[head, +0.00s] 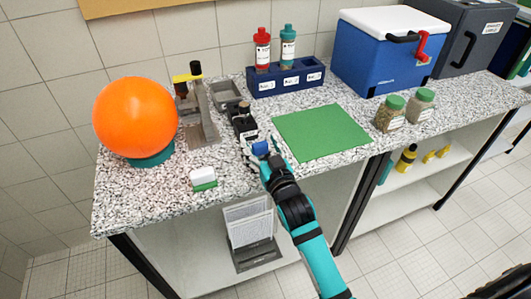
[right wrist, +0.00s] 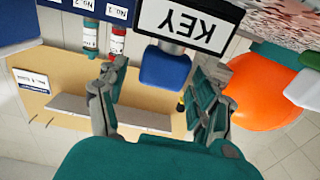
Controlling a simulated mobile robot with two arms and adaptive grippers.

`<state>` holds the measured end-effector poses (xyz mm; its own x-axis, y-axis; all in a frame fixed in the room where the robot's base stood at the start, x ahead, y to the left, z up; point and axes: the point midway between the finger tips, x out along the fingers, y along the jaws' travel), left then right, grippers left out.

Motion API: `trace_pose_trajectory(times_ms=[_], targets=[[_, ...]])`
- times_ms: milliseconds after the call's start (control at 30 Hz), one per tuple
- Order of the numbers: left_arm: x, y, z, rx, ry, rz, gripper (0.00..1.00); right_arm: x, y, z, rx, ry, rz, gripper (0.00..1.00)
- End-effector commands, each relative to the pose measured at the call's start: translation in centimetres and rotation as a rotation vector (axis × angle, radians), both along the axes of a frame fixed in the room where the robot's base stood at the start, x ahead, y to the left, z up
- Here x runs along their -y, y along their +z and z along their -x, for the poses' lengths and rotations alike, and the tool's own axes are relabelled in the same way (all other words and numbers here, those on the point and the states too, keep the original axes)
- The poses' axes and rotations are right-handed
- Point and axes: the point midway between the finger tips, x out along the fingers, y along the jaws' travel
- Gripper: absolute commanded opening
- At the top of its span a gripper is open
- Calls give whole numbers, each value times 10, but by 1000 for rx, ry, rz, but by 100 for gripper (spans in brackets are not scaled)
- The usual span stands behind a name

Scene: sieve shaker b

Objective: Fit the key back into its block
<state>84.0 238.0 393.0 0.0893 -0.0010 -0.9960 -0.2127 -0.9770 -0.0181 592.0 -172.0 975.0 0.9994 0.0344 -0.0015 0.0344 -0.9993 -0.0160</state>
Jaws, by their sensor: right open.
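The key has a blue head (head: 260,148) and a short grey shank. In the right wrist view the blue head (right wrist: 165,70) lies between my fingers, and its shank runs to the black block labelled KEY (right wrist: 188,24). How deep the shank sits in the block is hidden. The block (head: 242,122) stands on the counter just beyond the key in the head view. My right gripper (head: 264,155) is open, with one finger on each side of the blue head and visible gaps (right wrist: 155,100). My left gripper is not in view.
An orange ball (head: 135,117) on a teal base and a grey device (head: 200,115) stand left. A white-and-green piece (head: 203,179) lies near the front edge. A blue bottle rack (head: 287,83) is behind. A flat green mat (head: 322,132) lies right of the block.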

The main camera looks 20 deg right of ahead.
Motion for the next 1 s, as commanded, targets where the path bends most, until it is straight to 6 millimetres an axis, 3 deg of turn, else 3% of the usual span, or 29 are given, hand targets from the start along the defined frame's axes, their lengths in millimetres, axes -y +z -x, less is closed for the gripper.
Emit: trace_pose_trajectory(times_ms=[533, 700, 1000], targets=[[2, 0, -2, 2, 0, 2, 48, 3, -1, 101, -3, 0, 0, 66], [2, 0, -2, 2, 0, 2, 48, 4, 0, 115, -1, 0, 0, 66], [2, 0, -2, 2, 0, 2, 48, 4, 0, 116, 0, 0, 0, 66]])
